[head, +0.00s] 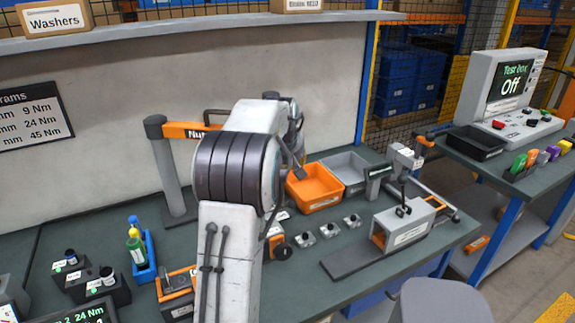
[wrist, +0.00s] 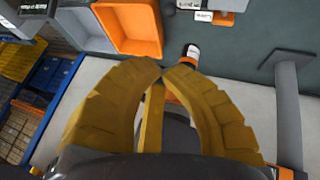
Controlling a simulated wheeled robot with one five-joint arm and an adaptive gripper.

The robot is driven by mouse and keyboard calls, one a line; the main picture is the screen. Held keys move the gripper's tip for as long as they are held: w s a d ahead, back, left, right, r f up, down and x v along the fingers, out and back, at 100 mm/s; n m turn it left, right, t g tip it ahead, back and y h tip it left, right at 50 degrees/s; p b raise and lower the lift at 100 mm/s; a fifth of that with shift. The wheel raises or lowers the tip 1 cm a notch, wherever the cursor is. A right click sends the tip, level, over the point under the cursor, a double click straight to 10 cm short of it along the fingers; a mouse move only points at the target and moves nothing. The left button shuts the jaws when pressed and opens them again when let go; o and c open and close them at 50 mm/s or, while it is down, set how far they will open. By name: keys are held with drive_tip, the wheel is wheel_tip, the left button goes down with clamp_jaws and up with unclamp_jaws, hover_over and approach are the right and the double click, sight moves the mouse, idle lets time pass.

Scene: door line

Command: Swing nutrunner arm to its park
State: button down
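The nutrunner arm stands at the back left of the bench in the head view, with a grey post (head: 172,180) and an orange beam (head: 183,130) lettered "Nu…". The beam's right part passes behind my own arm. The grey post (wrist: 287,95) also shows at the right of the wrist view. My gripper (wrist: 162,69) has its yellow fingertips almost touching, with nothing clearly held between them. Orange and dark parts show behind the fingers, partly hidden; I cannot tell if they touch. My arm hides the gripper in the head view.
An orange bin (head: 314,188) and a grey bin (head: 347,170) stand just right of my arm. A grey fixture (head: 405,228) is at the bench's right. Bottles in a blue rack (head: 141,256) stand at front left. A shelf (head: 200,35) runs above the back panel.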

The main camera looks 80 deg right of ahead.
drive_tip(key=shift+s+d+r+p, duration=0.1)
drive_tip(key=shift+d+r+p, duration=0.05)
drive_tip(key=shift+d+p, duration=0.4)
drive_tip(key=shift+d+r+p, duration=0.15)
drive_tip(key=shift+d+p, duration=0.15)
drive_tip(key=shift+d, duration=0.3)
drive_tip(key=shift+d+f+p, duration=0.25)
drive_tip(key=shift+d+p, duration=0.4)
drive_tip(key=shift+d, duration=0.4)
